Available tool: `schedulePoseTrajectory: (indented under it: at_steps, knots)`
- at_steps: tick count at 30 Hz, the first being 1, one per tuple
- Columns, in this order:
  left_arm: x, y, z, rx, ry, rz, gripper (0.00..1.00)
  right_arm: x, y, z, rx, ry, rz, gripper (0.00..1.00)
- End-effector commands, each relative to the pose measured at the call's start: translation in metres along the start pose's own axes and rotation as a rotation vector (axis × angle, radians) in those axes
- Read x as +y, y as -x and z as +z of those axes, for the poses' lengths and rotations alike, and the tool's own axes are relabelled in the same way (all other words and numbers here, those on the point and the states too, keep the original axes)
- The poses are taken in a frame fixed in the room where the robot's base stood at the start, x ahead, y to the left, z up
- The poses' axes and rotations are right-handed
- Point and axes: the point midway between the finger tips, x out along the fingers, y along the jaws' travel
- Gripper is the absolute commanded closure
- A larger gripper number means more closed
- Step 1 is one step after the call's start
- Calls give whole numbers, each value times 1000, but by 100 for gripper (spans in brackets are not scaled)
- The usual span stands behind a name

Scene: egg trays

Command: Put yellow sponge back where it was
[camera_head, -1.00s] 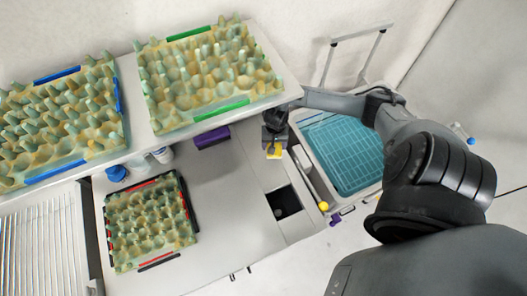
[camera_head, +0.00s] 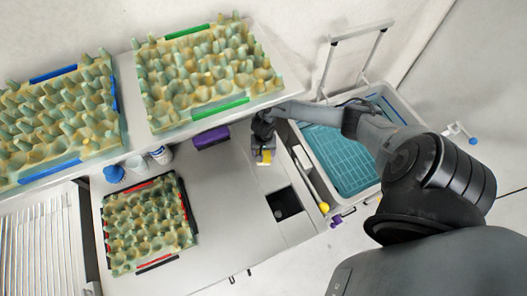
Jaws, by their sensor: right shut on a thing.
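A small yellow sponge (camera_head: 264,158) shows at the tip of my right gripper (camera_head: 263,155). The gripper is shut on it and points down above the grey table, left of the grey crate and up and left of the dark square opening (camera_head: 284,204). Whether the sponge touches the table I cannot tell. A purple block (camera_head: 211,137) lies on the table to the left of the gripper, beside the shelf edge. My left gripper is not in view.
Egg trays with green (camera_head: 219,108) and blue (camera_head: 49,172) markers stand on the raised shelf. A red-marked egg tray (camera_head: 154,263) sits on the table. Bottles (camera_head: 160,154) stand by the shelf. A grey crate (camera_head: 304,143) with a teal grid stands right. The middle table is clear.

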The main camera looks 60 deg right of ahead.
Motion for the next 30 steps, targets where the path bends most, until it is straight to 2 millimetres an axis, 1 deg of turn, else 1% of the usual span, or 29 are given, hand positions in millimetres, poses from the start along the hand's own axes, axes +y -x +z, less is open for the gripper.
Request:
schedulePoseTrajectory:
  at_steps: [6,7,9,12,22,26,30]
  knots:
    - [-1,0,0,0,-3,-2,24,0,-2,0,-1,0,0,59]
    - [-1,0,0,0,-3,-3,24,0,-2,0,0,0,0,29]
    - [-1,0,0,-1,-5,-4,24,0,-2,0,0,0,0,18]
    - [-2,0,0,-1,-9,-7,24,0,-2,0,0,0,0,5]
    - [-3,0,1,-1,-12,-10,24,0,0,0,1,0,-1,5]
    - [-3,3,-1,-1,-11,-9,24,0,12,0,0,1,-2,5]
    - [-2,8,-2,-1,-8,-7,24,0,33,-1,2,1,-2,5]
